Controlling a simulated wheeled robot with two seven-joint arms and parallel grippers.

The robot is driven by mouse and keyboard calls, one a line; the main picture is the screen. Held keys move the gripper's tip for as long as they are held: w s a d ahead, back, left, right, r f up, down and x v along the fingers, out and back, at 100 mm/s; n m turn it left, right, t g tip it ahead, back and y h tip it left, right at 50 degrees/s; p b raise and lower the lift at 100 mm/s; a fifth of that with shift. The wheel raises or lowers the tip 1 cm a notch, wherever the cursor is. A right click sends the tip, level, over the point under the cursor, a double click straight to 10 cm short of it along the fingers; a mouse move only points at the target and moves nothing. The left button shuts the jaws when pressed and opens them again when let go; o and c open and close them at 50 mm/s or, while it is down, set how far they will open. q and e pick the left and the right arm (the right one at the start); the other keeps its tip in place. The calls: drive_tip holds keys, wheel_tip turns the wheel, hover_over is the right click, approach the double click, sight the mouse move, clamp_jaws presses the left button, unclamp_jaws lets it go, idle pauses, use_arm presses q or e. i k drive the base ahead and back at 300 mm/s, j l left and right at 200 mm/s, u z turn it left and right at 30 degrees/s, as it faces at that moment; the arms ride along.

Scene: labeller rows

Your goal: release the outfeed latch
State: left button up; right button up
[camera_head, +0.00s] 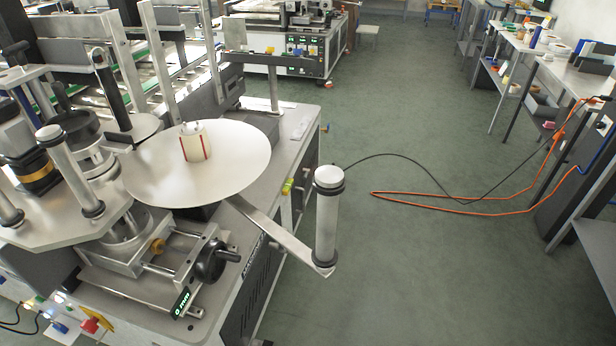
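A labelling machine fills the left of the head view, with a grey metal deck (150,300). A round white disc (235,165) lies flat on it, with a white, red-striped core (194,142) standing at its middle. A black hand knob (212,260) sits on a slide with a small green-lit readout (182,303). A flat arm reaches right and carries an upright metal roller (326,225) with black rings. I cannot tell which part is the outfeed latch. Neither of my grippers is in view.
An orange cable (450,194) and a black cable (400,160) lie across the green floor (400,270) on the right. Workbenches (580,75) line the right side. Another machine (290,40) stands at the back. The floor between is otherwise clear.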

sight(307, 171)
drive_tip(key=i+l+u, duration=0.1)
drive_tip(key=u, duration=0.45)
drive_tip(key=i+l+u, duration=0.15)
drive_tip(key=l, duration=0.25)
drive_tip(key=i+l+u, duration=0.2)
drive_tip(key=l, duration=0.15)
drive_tip(key=i+l+u, duration=0.15)
drive_tip(key=l, duration=0.3)
drive_tip(key=l+u, duration=0.15)
drive_tip(key=l, duration=0.25)
drive_tip(key=i+l, duration=0.1)
drive_tip(key=l, duration=0.4)
drive_tip(key=i+l, duration=0.15)
drive_tip(key=l, duration=0.3)
drive_tip(key=i+l, duration=0.1)
drive_tip(key=l, duration=0.4)
